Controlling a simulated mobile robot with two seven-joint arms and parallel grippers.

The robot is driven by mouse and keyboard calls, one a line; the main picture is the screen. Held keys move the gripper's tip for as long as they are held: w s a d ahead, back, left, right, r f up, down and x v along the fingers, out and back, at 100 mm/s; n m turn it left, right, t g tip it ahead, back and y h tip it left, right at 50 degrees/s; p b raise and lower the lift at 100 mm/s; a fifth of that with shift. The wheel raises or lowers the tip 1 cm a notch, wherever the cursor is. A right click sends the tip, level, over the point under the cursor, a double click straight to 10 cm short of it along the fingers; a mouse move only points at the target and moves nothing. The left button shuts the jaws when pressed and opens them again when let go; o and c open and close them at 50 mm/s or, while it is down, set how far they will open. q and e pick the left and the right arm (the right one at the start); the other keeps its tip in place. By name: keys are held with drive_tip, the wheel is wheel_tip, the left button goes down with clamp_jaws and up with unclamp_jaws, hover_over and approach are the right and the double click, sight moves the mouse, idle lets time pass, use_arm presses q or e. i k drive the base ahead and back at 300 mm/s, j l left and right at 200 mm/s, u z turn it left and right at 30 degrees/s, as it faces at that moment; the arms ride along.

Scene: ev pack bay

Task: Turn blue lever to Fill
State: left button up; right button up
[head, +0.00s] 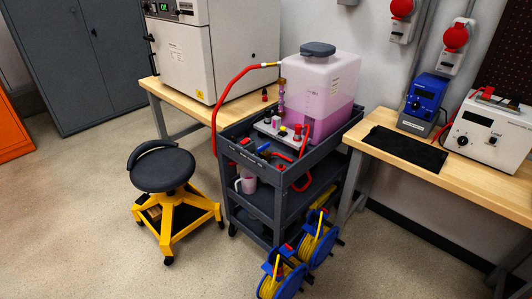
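A small blue part that looks like the blue lever (263,147) shows at the front left of the top tray of a dark grey cart (284,177). It is too small to tell which way it points, and no Fill label can be read. A translucent tank (320,88) with pink liquid and a grey cap stands on the cart behind it. A grey manifold block (269,131) with red, yellow and black fittings sits in front of the tank. A red hose (218,108) arches from the tank's upper left down to the cart's left side. Neither of my grippers is in view.
A black stool with a yellow base (162,173) stands left of the cart. Blue reels with yellow cable (318,241) are at the cart's lower front. Wooden benches (493,182) flank the cart. Floor is open at the front left.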

sight(264, 147)
drive_tip(key=i+u, duration=0.1)
drive_tip(key=i, duration=0.15)
drive_tip(key=i+j, duration=0.15)
drive_tip(key=j, duration=0.3)
drive_tip(key=i+j+z, duration=0.15)
drive_tip(key=j, duration=0.25)
drive_tip(key=i+j+z, duration=0.1)
drive_tip(key=j, duration=0.2)
drive_tip(key=i+j, duration=0.25)
drive_tip(key=i+j+z, duration=0.15)
drive_tip(key=j, duration=0.15)
